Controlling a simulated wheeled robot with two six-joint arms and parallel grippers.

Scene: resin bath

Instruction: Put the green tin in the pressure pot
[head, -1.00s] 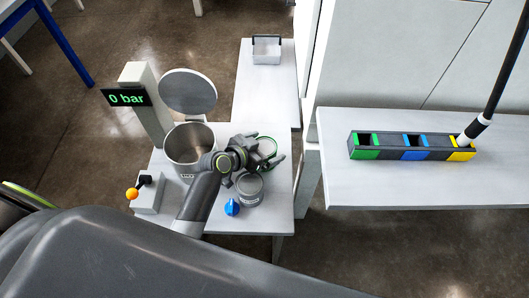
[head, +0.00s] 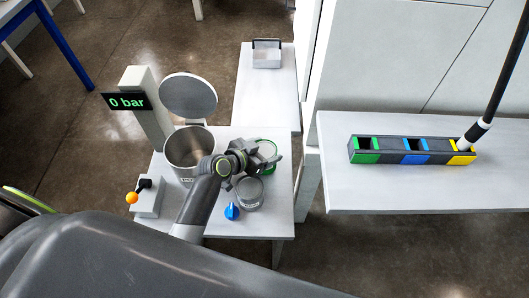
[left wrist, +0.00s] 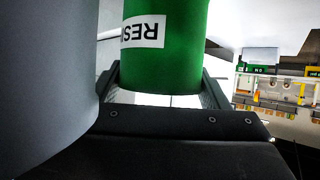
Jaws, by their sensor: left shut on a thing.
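The green tin (left wrist: 167,50) with a white label is between the fingers of my left gripper (left wrist: 165,90) in the left wrist view, and the fingers are shut on it. In the head view the tin (head: 268,152) shows partly behind my left gripper (head: 258,160), at the right of the small table. The pressure pot (head: 188,160) stands left of the gripper with its round lid (head: 189,96) raised and its mouth open. Whether the tin touches the table cannot be told. My right gripper is not in view.
A grey tin (head: 250,193) stands close in front of the gripper. A blue valve handle (head: 232,211) and an orange-knobbed lever box (head: 146,197) are near the table's front. A post with a "0 bar" display (head: 127,101) stands behind left.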

